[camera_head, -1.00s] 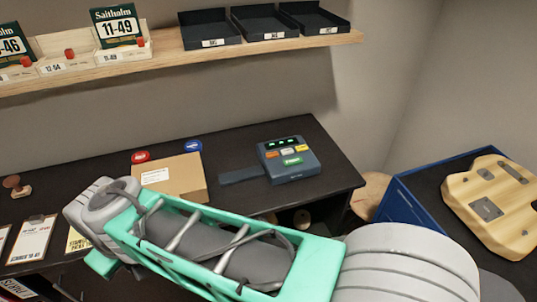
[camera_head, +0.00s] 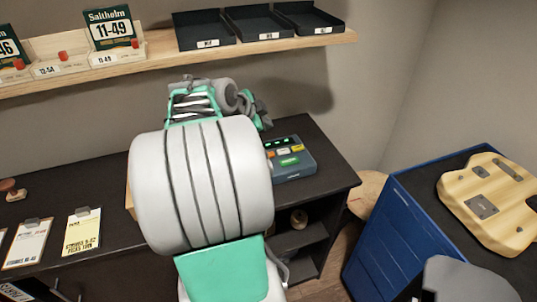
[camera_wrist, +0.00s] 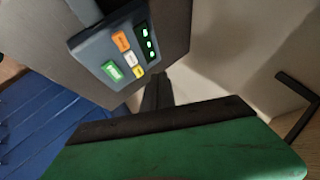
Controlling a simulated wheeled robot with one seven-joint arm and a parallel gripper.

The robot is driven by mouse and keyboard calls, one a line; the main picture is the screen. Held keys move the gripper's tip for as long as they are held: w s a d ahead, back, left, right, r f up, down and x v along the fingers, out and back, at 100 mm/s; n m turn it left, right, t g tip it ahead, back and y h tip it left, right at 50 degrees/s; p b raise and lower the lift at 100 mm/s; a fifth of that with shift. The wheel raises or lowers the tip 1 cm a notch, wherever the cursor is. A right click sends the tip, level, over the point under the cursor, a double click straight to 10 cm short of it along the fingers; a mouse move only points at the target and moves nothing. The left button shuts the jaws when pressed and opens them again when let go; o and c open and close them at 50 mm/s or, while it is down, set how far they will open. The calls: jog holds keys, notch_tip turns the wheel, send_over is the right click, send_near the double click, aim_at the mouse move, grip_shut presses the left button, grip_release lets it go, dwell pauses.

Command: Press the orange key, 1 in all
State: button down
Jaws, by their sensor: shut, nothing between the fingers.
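The keypad device (camera_head: 294,168) sits on the dark desk, partly covered by my arm in the head view. In the wrist view the device (camera_wrist: 88,47) is at upper left, tilted in the picture. Its orange key (camera_wrist: 122,41) is in plain sight, beside a white key (camera_wrist: 131,59), with a green key (camera_wrist: 112,71) and a yellow key (camera_wrist: 138,72) nearby. My gripper (camera_wrist: 157,88) shows as dark fingers at lower middle of the wrist view, shut and empty, apart from the orange key in the picture. In the head view its fingertips cannot be made out.
A shelf (camera_head: 150,52) with black trays (camera_head: 262,27) runs along the wall behind my raised arm. Clipboards (camera_head: 82,232) lie at the desk's left. A blue cabinet (camera_head: 380,235) with a wooden guitar body (camera_head: 495,190) stands at right.

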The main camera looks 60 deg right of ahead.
jog(key=shift+s, duration=0.15)
jog(key=shift+f, duration=0.15)
notch_tip(320, 180, down, 8)
jog(key=b, duration=0.4)
jog(key=shift+f+b, duration=0.3)
jog(key=shift+b, duration=0.3)
dwell(1.5)
jog(key=shift+f+b, duration=0.4)
jog(key=shift+b, duration=0.25)
